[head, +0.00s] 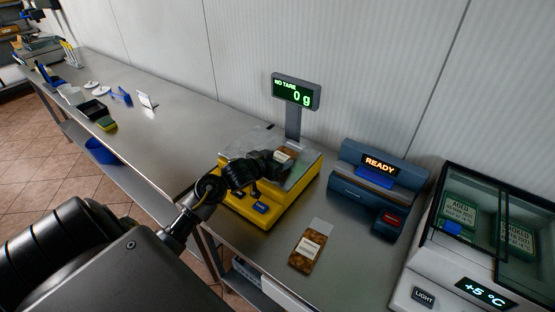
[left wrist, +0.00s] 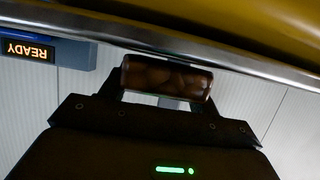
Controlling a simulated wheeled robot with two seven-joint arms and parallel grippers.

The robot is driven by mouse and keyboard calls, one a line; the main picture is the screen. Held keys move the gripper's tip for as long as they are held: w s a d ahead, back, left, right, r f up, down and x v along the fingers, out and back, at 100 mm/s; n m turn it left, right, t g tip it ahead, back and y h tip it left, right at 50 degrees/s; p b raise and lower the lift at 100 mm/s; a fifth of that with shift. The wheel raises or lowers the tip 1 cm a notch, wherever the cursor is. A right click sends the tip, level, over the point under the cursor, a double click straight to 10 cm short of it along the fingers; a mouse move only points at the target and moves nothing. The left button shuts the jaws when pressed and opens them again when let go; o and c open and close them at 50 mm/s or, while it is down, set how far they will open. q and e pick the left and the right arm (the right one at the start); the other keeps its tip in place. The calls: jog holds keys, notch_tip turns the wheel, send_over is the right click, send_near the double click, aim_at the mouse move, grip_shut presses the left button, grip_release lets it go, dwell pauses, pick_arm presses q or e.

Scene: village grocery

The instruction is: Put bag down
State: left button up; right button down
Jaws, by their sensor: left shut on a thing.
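My left gripper (head: 275,162) reaches over the yellow scale (head: 277,215) and is shut on a small bag (head: 286,153) of brown contents with a pale label. In the left wrist view the held bag (left wrist: 166,79) lies between the two fingers (left wrist: 165,98). The bag is at the scale's plate (head: 303,172); I cannot tell whether it touches it. The scale's display (head: 296,91) reads "NO TARE" and 0 g. A second brown bag (head: 308,249) with a white label lies flat on the counter, right of the scale. My right gripper is not in view.
A blue device (head: 377,187) showing "READY" stands right of the scale, then a glass-topped cooler (head: 484,246) showing +5 °C. The steel counter (head: 175,135) is clear left of the scale; farther left are a black tray (head: 94,110), a sponge (head: 106,124) and small items.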

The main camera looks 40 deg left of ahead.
pick_arm(q)
jog(key=shift+f, duration=0.15)
jog(key=o, duration=1.1)
jog(key=shift+s+r, duration=0.25)
jog(key=shift+r, duration=0.05)
jog(key=v, duration=1.1)
jog(key=shift+s+r, duration=0.15)
jog(key=shift+s, duration=0.05)
jog(key=shift+d, duration=0.1)
